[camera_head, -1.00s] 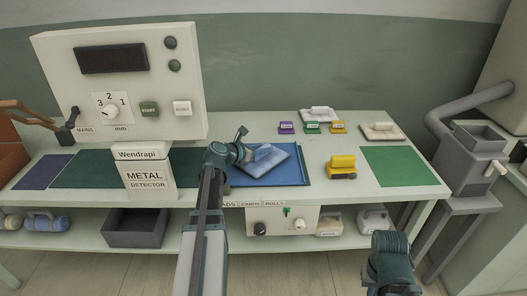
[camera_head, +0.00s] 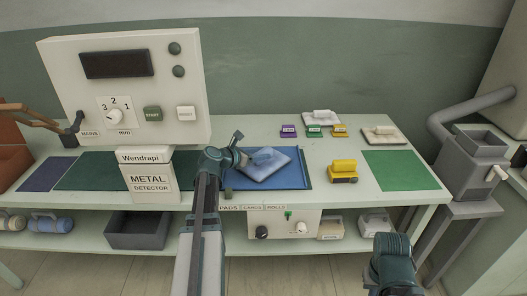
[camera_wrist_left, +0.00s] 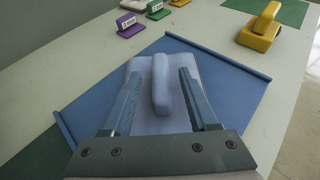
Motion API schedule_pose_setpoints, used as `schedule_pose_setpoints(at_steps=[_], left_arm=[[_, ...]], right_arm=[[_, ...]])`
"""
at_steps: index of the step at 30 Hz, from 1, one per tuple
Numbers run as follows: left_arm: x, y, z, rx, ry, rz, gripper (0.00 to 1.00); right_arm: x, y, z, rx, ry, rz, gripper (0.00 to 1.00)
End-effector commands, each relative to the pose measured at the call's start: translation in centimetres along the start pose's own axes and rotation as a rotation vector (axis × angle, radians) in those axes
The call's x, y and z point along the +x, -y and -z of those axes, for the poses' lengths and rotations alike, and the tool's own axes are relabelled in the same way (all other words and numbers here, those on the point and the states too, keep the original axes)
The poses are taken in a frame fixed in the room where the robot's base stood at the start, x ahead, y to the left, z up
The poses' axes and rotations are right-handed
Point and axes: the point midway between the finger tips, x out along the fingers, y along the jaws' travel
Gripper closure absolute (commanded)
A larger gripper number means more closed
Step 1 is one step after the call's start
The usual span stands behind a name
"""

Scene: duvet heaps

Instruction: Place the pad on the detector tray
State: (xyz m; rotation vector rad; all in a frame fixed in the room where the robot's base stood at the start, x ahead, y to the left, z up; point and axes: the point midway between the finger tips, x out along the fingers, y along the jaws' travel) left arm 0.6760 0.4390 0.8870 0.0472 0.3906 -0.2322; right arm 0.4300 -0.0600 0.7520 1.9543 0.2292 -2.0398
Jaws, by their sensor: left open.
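A pale blue pad (camera_head: 270,167) with a raised bar handle lies on the blue tray (camera_head: 298,181), turned askew to its edges. In the left wrist view the pad (camera_wrist_left: 203,68) sits on the blue tray (camera_wrist_left: 240,88), with its handle (camera_wrist_left: 160,88) upright in the middle. My left gripper (camera_head: 247,158) is over the pad. Its two fingers are open, one on each side of the handle, with visible gaps. The fingertips' exact height above the pad is unclear. My right arm's end (camera_head: 390,262) is low at the right, away from the table; its jaws cannot be made out.
The metal detector housing (camera_head: 148,178) stands left of the tray over a dark green strip (camera_head: 85,172). A yellow handled block (camera_head: 342,172) and a green mat (camera_head: 400,171) are to the right. Small purple, green and yellow labelled pieces and white handled blocks are behind.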

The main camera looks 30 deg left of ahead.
Motion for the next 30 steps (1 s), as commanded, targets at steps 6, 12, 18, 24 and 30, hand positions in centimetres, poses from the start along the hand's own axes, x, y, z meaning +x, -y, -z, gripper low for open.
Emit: schedule_pose_setpoints(at_steps=[6, 12, 18, 24, 30], left_arm=[[-5.1, 0.2, -0.3, -0.001, 0.001, -0.003, 0.4], [-7.8, 0.1, -0.2, -0.001, 0.0, -0.001, 0.4], [-8.9, 0.0, -0.1, -0.001, 0.001, 0.0, 0.4], [-8.9, 0.0, 0.0, 0.0, 0.001, 0.0, 0.4], [-8.6, 0.6, 0.1, 0.022, -0.009, 0.012, 0.4]], right_arm=[[-2.2, -0.2, -0.1, 0.0, 0.0, 0.0, 1.0], [-3.1, -0.3, -0.2, 0.0, 0.0, 0.0, 1.0], [-3.4, -0.3, -0.2, 0.0, 0.0, 0.0, 1.0], [-3.4, -0.3, -0.2, 0.0, 0.0, 0.0, 1.0], [-3.4, -0.3, -0.2, 0.0, 0.0, 0.0, 1.0]])
